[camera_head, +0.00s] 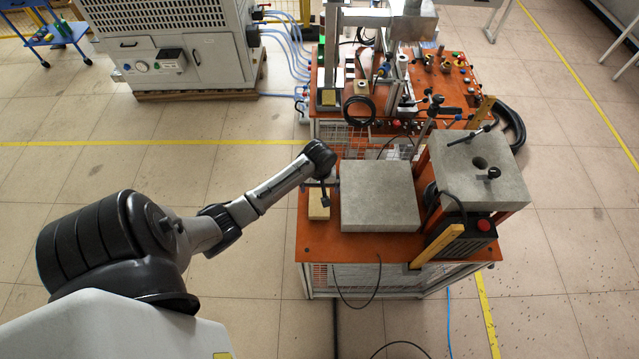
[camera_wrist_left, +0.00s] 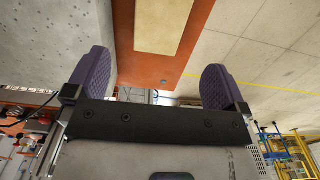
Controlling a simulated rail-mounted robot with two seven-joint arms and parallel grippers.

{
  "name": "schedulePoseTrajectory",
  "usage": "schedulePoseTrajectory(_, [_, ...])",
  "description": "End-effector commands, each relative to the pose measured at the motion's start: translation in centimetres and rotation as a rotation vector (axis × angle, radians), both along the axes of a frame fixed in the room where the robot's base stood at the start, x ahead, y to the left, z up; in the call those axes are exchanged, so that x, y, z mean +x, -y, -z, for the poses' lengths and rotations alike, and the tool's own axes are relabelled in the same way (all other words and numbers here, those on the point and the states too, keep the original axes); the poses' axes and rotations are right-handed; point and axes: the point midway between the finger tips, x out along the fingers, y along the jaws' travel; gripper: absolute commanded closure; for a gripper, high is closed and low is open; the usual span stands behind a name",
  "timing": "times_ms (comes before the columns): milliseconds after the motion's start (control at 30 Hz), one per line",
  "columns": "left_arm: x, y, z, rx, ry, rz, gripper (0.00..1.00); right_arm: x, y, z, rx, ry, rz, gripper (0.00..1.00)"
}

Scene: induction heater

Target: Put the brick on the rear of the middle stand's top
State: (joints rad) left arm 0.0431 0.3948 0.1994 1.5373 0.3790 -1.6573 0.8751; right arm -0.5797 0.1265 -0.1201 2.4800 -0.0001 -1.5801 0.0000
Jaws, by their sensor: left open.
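The brick (camera_head: 319,203) is a tan block lying on the orange table top, close to its left edge and just left of a thick grey concrete slab (camera_head: 378,196), which may be the middle stand's top. My left gripper (camera_head: 323,185) is at the far end of the brick and partly hides it. In the left wrist view, the open gripper (camera_wrist_left: 155,78) has its two dark fingers spread apart with nothing between them. The brick (camera_wrist_left: 167,25) shows beyond them, cut by the frame's upper edge. My right gripper is not in view.
A second grey block with a hole (camera_head: 455,170) stands higher at the right, beside a black box with a red button (camera_head: 458,238). An orange workbench (camera_head: 345,112) with fixtures and a coiled black hose is behind. The slab's top is bare.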

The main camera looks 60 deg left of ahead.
Motion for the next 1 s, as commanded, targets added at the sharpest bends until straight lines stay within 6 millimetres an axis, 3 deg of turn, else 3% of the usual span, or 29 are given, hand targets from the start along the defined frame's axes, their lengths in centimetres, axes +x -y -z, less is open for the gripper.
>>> schedulePoseTrajectory(167, [-0.9, 1.4, -0.6, 0.012, 0.003, 0.071, 0.00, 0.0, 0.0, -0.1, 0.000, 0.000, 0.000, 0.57])
schedulePoseTrajectory(267, [-3.0, 4.8, -0.3, 0.041, 0.018, 0.243, 0.00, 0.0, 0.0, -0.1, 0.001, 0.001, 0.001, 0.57])
schedulePoseTrajectory(367, [-6.0, 9.6, -0.5, 0.073, 0.051, 0.486, 0.00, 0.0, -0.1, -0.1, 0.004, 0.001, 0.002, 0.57])
schedulePoseTrajectory(500, [-10.6, 15.9, -2.3, 0.108, 0.117, 0.801, 0.00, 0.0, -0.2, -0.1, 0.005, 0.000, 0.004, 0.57])
schedulePoseTrajectory(633, [-14.1, 20.3, -5.0, 0.134, 0.186, 1.017, 0.00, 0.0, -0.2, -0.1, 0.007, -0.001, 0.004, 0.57])
schedulePoseTrajectory(800, [-16.9, 23.3, -8.2, 0.163, 0.255, 1.177, 0.00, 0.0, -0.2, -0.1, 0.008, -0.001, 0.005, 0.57])
schedulePoseTrajectory(1000, [-17.9, 24.3, -9.5, 0.179, 0.281, 1.235, 0.00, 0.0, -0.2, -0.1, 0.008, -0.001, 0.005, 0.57])
